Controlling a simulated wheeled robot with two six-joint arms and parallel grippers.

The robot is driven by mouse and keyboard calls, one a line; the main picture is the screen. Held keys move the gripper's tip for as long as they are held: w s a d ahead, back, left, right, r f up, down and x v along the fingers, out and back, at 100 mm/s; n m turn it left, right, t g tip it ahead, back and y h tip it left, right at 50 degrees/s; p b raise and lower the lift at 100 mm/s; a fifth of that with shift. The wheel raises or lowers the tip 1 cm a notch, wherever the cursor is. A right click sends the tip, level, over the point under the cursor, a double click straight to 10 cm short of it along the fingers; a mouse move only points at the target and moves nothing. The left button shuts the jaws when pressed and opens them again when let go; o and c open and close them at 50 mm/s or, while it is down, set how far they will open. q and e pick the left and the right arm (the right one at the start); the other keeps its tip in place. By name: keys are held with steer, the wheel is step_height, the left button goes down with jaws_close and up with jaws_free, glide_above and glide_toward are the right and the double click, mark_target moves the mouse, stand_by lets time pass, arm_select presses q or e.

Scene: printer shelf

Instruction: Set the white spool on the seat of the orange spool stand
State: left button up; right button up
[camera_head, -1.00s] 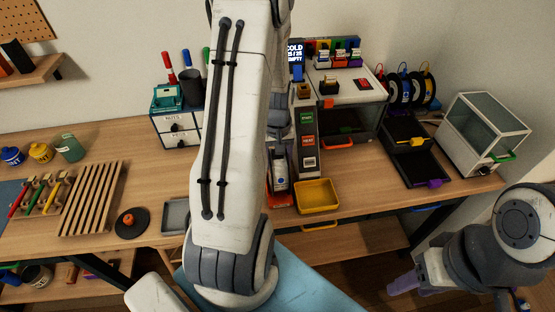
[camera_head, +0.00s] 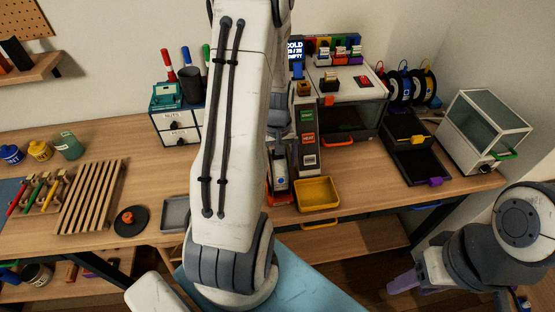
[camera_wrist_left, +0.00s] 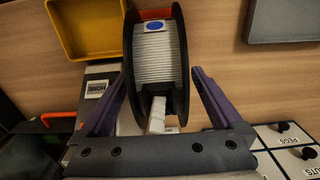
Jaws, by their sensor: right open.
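The white spool (camera_wrist_left: 160,55) has black flanges and a blue label, and is upright in the left wrist view. It also shows in the head view (camera_head: 280,176), just right of my left arm. Orange parts that look like the spool stand (camera_head: 281,199) show around and below the spool in the head view. The seat is hidden, and I cannot tell whether the spool touches it. My right gripper (camera_head: 402,285) is open and empty, low at the right.
A yellow bin (camera_head: 317,194) and a sloped button panel (camera_head: 307,140) are close to the spool. A grey tray (camera_head: 176,213) and a black disc with an orange knob (camera_head: 131,221) lie to the left. The printer (camera_head: 345,100) stands behind.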

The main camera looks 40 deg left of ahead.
arm_select(q)
step_height(320, 180, up, 10)
steer(key=shift+r+b, duration=0.15)
steer(key=shift+b, duration=0.45)
steer(key=shift+r, duration=0.1)
steer(key=shift+d, duration=0.1)
